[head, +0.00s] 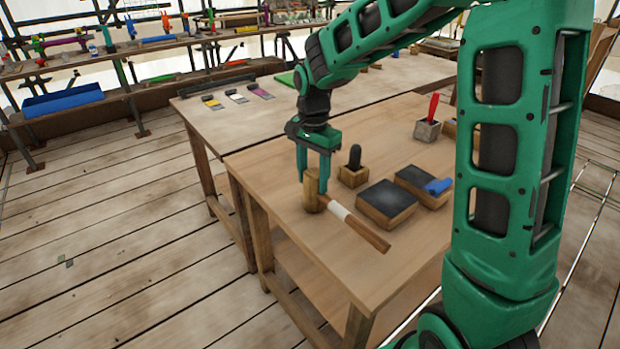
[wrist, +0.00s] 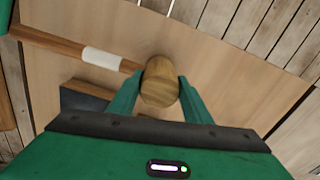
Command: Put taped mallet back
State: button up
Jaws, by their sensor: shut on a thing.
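The mallet has a round wooden head (head: 312,194) and a brown wooden handle with a band of white tape (head: 339,210). In the head view the handle points to the lower right. My gripper (head: 314,180) points down and is shut on the mallet's head. In the wrist view the two fingers (wrist: 158,95) press on either side of the head (wrist: 160,78), and the taped handle (wrist: 102,59) runs off to the left. The mallet is over the front part of the wooden table (head: 280,160). I cannot tell whether it touches the tabletop.
Right of the mallet are a black-topped wooden block (head: 387,204), another block with a blue item (head: 438,186) on it, and a small block with a black knob (head: 354,160). A red-handled tool (head: 432,107) stands in a grey block farther back. The table's left front is clear.

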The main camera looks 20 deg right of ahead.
jog(key=shift+f, duration=0.15)
jog(key=o, duration=1.2)
jog(key=shift+c, duration=0.2)
notch_tip(320, 180, up, 12)
jog(key=s+d+f+n, duration=0.1)
jog(key=s+d+n, duration=0.2)
jog(key=s+d, duration=1.1)
jog(key=s+d+f+n, duration=0.1)
jog(key=s+f, duration=0.2)
jog(key=s, duration=0.5)
jog(key=s+d+f+n, duration=0.1)
jog(key=s+d+f, duration=0.1)
jog(key=s, duration=0.7)
jog(key=shift+s+d+f+n, duration=0.15)
jog(key=shift+f+n, duration=0.25)
jog(key=shift+f, duration=0.15)
